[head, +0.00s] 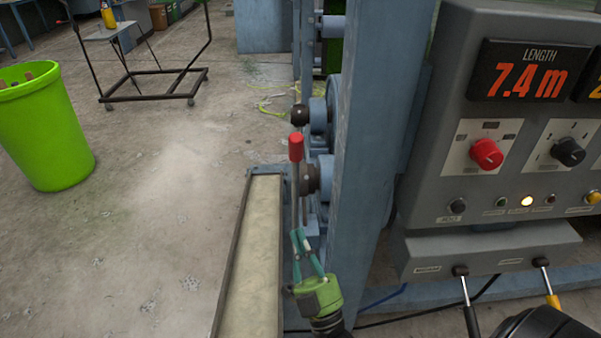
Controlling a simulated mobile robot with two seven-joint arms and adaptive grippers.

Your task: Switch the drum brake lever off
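A lever with a red grip (296,147) stands nearly upright beside the blue machine frame, its thin metal shaft running downward. I take it to be the drum brake lever; no label on it can be read. My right gripper (298,234), with a green body and teal fingers, reaches up from below to the lower shaft. Its fingertips are close together and overlap the shaft in the picture. I cannot tell whether they touch or grip it. The lever's lower end is partly hidden by the gripper. My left gripper is not in view.
A black-knobbed part (299,115) sits just behind the red grip. A blue post (362,150) stands close right, then a grey control panel (450,175) with two small levers below. A pale trough (250,260) lies left. A green bin (45,125) stands far left; floor between is clear.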

